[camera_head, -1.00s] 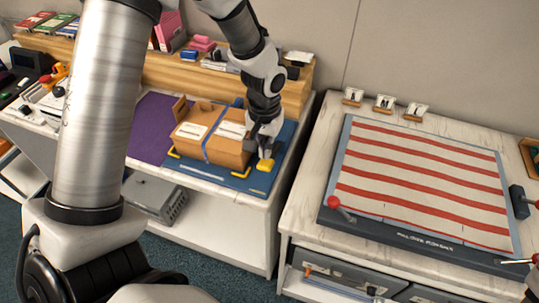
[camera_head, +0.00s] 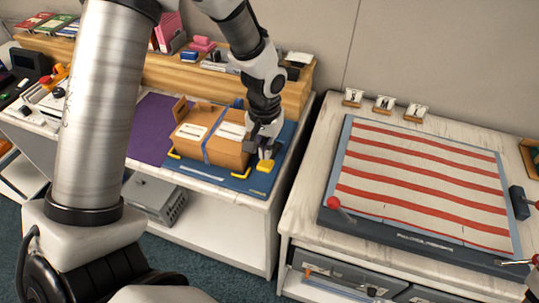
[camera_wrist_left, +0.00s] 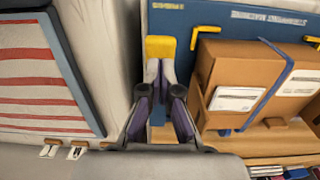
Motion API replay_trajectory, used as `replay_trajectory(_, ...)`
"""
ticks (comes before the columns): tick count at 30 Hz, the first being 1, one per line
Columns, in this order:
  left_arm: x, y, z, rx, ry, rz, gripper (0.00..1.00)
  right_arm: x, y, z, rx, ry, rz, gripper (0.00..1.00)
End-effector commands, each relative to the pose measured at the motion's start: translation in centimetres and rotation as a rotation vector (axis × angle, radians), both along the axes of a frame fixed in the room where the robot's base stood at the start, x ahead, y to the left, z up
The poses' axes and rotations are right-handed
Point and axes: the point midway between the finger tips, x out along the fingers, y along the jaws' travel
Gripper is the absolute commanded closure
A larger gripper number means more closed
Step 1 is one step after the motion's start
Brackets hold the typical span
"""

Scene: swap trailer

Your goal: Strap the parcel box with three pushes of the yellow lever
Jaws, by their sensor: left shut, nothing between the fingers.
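The brown parcel box (camera_head: 218,150) sits on the blue strapping station (camera_head: 284,150), with a blue strap (camera_head: 206,143) across its top and side and white labels on it. The yellow lever (camera_head: 265,166) is at the station's right front corner; its yellow pad also shows in the left wrist view (camera_wrist_left: 160,46). My left gripper (camera_head: 265,154) points down at the lever, right of the box. In the left wrist view its shut, empty fingertips (camera_wrist_left: 160,66) meet the edge of the yellow pad; whether they press on it I cannot tell. My right gripper is not in view.
A wooden shelf (camera_head: 110,65) with small items stands behind the box. A purple mat (camera_head: 150,127) lies left of it. Yellow corner brackets (camera_head: 242,173) edge the box's spot. Right of a gap, another table holds a red-and-white striped panel (camera_head: 420,180).

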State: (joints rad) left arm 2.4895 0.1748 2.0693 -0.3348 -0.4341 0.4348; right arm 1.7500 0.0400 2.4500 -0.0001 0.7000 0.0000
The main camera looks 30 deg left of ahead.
Motion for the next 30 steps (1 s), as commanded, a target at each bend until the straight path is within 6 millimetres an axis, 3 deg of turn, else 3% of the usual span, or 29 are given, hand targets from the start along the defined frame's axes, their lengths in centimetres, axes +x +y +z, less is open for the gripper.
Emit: replay_trajectory(30,0.0,0.0,-4.1,0.000,0.000,0.000,1.00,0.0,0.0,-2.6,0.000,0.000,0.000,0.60)
